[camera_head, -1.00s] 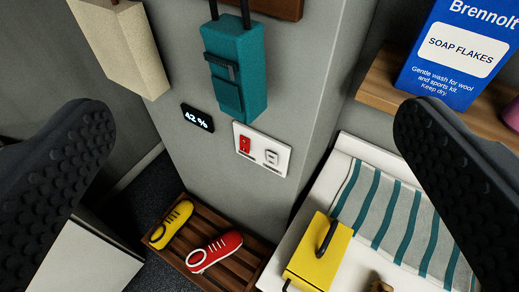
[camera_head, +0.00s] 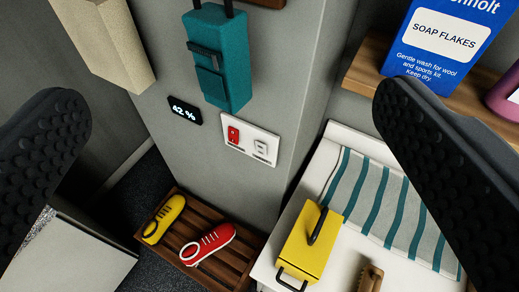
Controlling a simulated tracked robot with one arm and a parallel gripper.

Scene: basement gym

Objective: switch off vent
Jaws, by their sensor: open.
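A white switch panel (camera_head: 251,142) is on the grey pillar, near the middle of the view. It carries a red switch (camera_head: 233,135) on the left and a white switch (camera_head: 261,147) on the right. The small labels below them are too small to read, so I cannot tell which one is the vent's. My gripper (camera_head: 236,100) is open and empty. Its dark studded fingers stand wide apart at the left and right of the view, with the panel between them in the picture, apart from them.
A teal bag (camera_head: 222,60) hangs just above the panel, and a display (camera_head: 184,110) reads 42 %. A shoe rack (camera_head: 190,240) holds a yellow and a red shoe. A yellow box (camera_head: 307,250) stands on the white surface at lower right. A soap flakes box (camera_head: 440,40) is on a shelf.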

